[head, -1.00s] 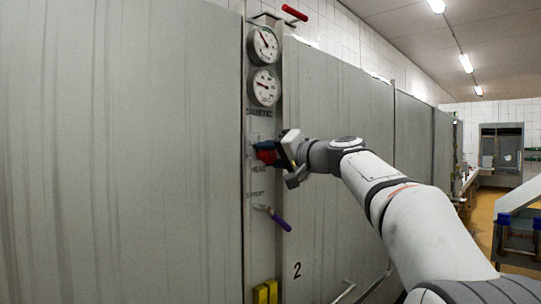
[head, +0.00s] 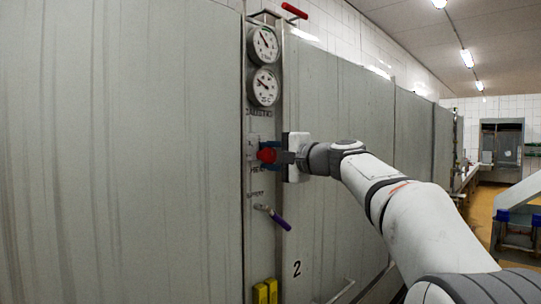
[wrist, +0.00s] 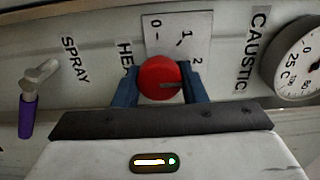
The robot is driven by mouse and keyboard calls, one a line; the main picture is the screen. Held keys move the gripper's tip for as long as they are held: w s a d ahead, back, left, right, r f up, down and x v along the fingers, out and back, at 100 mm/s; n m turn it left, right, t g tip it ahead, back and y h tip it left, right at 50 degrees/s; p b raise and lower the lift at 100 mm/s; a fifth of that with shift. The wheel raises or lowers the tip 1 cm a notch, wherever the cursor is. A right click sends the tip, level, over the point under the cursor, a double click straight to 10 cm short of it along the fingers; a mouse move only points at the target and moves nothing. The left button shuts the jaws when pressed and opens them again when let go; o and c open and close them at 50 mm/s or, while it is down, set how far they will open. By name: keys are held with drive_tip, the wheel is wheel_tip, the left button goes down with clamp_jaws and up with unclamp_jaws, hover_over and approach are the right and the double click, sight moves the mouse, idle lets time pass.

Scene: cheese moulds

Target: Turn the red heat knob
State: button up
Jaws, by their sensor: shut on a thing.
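The red heat knob (head: 267,155) sits on the narrow grey control panel between two large metal doors. In the wrist view the round red knob (wrist: 161,79) lies between the two blue fingers of my gripper (wrist: 160,88), which is shut on it. A dark pointer mark on the knob points to the right in that view. A scale plate (wrist: 178,35) marked 0, 1 and 2 is beside the knob. The lettering beside the knob is partly hidden by a finger. In the head view my gripper (head: 272,154) reaches the knob from the right.
Two round gauges (head: 264,66) are above the knob. A purple-handled spray lever (head: 280,221) is below it, and also shows at left in the wrist view (wrist: 28,115). Yellow blocks (head: 265,291) are at the panel's bottom. A red-handled lever (head: 294,11) is at the top.

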drive_tip(key=shift+f, duration=0.1)
idle(0.3)
drive_tip(key=o, duration=1)
drive_tip(key=b+v, duration=0.1)
drive_tip(key=v, duration=0.6)
drive_tip(key=shift+s+d+b, duration=0.3)
drive_tip(key=shift+d+b, duration=0.05)
